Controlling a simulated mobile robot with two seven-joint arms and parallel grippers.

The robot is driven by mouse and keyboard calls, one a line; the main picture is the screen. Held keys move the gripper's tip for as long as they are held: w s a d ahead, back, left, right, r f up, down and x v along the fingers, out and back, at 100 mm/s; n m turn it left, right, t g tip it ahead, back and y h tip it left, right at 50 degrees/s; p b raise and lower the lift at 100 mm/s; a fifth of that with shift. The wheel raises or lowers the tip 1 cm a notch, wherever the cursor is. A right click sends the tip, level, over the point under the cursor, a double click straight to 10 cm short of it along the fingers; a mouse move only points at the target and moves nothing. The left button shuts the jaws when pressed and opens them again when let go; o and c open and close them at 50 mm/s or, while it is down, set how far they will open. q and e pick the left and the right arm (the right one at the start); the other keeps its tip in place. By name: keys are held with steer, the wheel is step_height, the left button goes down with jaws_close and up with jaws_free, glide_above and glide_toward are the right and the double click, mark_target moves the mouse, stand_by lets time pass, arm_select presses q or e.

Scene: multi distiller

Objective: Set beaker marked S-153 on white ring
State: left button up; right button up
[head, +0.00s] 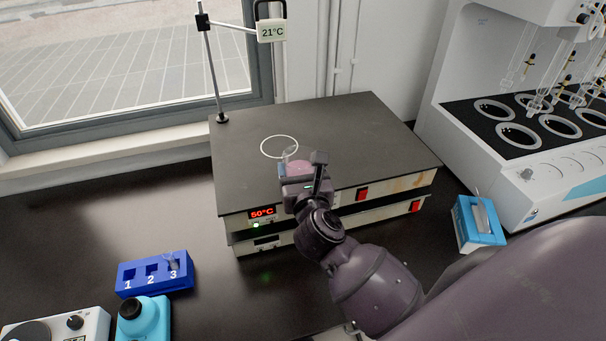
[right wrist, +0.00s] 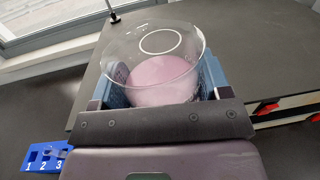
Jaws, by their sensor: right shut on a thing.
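My right gripper (head: 299,176) is shut on a clear glass beaker (right wrist: 155,65) holding pink liquid. In the right wrist view the beaker is between the blue fingers, upright or nearly so; its marking cannot be read. In the head view the beaker (head: 291,153) is mostly hidden by the gripper. The white ring (head: 279,146) is marked on the dark top of the hot plate (head: 340,125). The beaker is at the near right side of the ring, over the plate; whether it touches the plate I cannot tell. My left gripper is not in view.
A blue numbered rack (head: 155,273) is front left. The plate's right half is clear.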

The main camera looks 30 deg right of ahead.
mark_target(296, 162)
steer(key=shift+f+x, duration=0.1)
steer(key=shift+x, duration=1)
steer(key=shift+f+x, duration=0.15)
steer(key=shift+x, duration=0.9)
steer(key=shift+w+d+f, duration=0.1)
steer(key=shift+w+f, duration=0.05)
steer(key=shift+w, duration=1.05)
steer(key=shift+b+x, duration=0.65)
steer(key=shift+x, duration=0.25)
steer(key=shift+w+d+f, duration=0.1)
steer(key=shift+w+f, duration=0.15)
steer(key=shift+w, duration=0.35)
steer(key=shift+w+r, duration=0.1)
steer(key=shift+w, duration=0.15)
steer(key=shift+w+d, duration=0.2)
steer(key=shift+w, duration=0.4)
steer(key=shift+x, duration=2.05)
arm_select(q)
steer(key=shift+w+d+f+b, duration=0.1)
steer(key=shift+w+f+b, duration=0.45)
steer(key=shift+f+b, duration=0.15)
arm_select(e)
steer(key=shift+a+x, duration=0.15)
steer(key=shift+x, duration=1.3)
steer(key=shift+a+x, duration=0.2)
steer(key=shift+x, duration=1.25)
steer(key=shift+w, duration=0.2)
